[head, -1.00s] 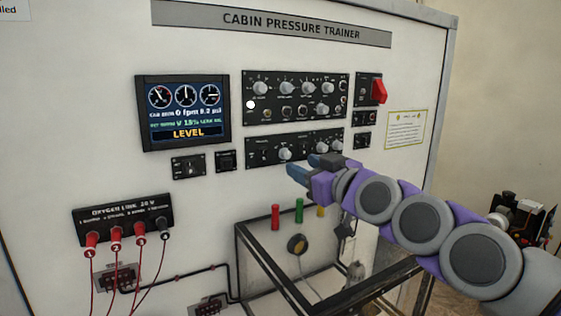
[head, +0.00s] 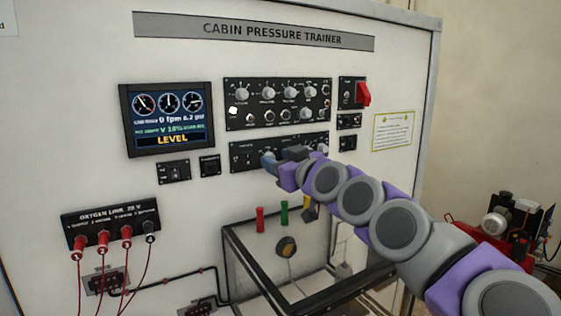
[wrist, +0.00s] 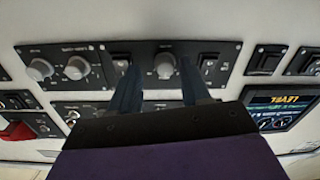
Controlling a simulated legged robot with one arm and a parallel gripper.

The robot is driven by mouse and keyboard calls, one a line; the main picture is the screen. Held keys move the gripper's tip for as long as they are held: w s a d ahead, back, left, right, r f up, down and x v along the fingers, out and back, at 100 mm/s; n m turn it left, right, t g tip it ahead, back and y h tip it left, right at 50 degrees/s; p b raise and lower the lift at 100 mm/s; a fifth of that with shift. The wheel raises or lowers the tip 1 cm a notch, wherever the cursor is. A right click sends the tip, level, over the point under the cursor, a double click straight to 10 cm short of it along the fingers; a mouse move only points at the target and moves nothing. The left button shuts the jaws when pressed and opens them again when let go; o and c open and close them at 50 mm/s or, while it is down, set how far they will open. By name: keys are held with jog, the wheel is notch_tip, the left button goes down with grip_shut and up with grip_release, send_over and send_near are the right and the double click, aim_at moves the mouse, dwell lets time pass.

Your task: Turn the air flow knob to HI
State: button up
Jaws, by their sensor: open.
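The lower black control panel (head: 250,147) sits under the larger knob panel. In the wrist view, which is upside down, a single grey knob (wrist: 165,67) on this lower panel (wrist: 205,48) lies between my two blue fingers. The label by it is too small to read, so I cannot confirm it as the air flow knob or read its setting. My gripper (wrist: 160,82) is open, with one finger on each side of the knob; contact is not clear. In the head view my gripper (head: 268,162) reaches the panel and hides this knob.
Two more grey knobs (wrist: 58,69) sit on the same panel. The upper panel (head: 278,102) has several knobs. A red switch (head: 363,94) is to its right and a display (head: 167,118) to its left.

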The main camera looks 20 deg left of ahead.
jog(key=shift+a+f, duration=0.2)
jog(key=shift+a, duration=0.5)
jog(key=shift+c, duration=1)
jog(key=shift+d, duration=0.15)
grip_shut()
jog(key=shift+m+p, duration=0.3)
jog(key=shift+p, duration=0.15)
jog(key=m+p, duration=0.4)
jog(key=m, duration=0.5)
jog(key=shift+p, duration=0.3)
jog(key=shift+m, duration=0.3)
